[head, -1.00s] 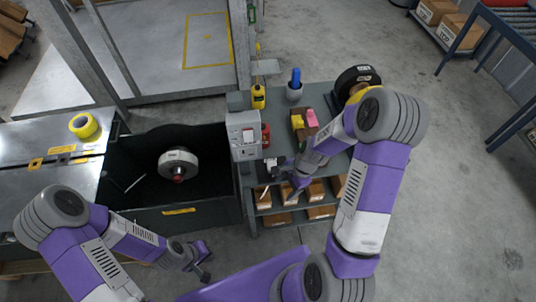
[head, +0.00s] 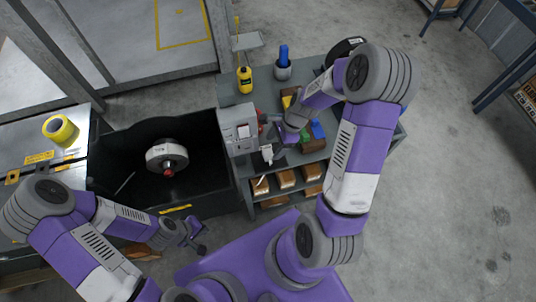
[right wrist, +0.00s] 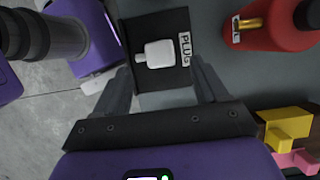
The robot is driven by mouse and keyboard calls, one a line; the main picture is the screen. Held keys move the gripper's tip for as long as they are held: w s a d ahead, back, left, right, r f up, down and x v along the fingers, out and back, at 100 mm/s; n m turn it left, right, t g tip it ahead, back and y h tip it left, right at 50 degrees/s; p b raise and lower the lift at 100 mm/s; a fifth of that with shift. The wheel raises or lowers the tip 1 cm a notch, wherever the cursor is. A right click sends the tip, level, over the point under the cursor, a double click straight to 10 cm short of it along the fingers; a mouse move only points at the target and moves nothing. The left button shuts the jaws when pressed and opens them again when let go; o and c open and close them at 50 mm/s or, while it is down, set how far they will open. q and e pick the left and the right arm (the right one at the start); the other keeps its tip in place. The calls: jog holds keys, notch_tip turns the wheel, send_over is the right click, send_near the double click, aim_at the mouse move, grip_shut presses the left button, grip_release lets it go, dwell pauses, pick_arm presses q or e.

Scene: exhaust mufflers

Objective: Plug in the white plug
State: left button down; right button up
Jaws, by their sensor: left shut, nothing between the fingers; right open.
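The white plug (right wrist: 158,54) lies on a black mat marked PLUG (right wrist: 150,22) in the right wrist view. In the head view it appears as a small white piece (head: 267,152) near the front edge of the bench, beside the grey box. My right gripper (right wrist: 162,66) is open and empty above the mat, one finger on each side of the plug; I cannot tell the height. In the head view it is small and partly hidden (head: 281,135). My left gripper (head: 197,243) is shut and empty, in front of the dark bin. A grey switch box (head: 238,132) stands left of the plug; no socket is clear.
A red object (right wrist: 272,22) lies right of the mat, with yellow and pink blocks (right wrist: 284,128) below it. A yellow bottle (head: 244,79) and a cup with a blue item (head: 283,70) stand farther back. The dark bin (head: 120,200) holds a white-and-black round part (head: 168,156).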

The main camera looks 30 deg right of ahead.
aim_at(269, 153)
jog(key=b+x, duration=0.2)
jog(key=x, duration=0.3)
jog(key=shift+f, duration=0.1)
jog(key=shift+c, duration=0.3)
jog(key=c, duration=1)
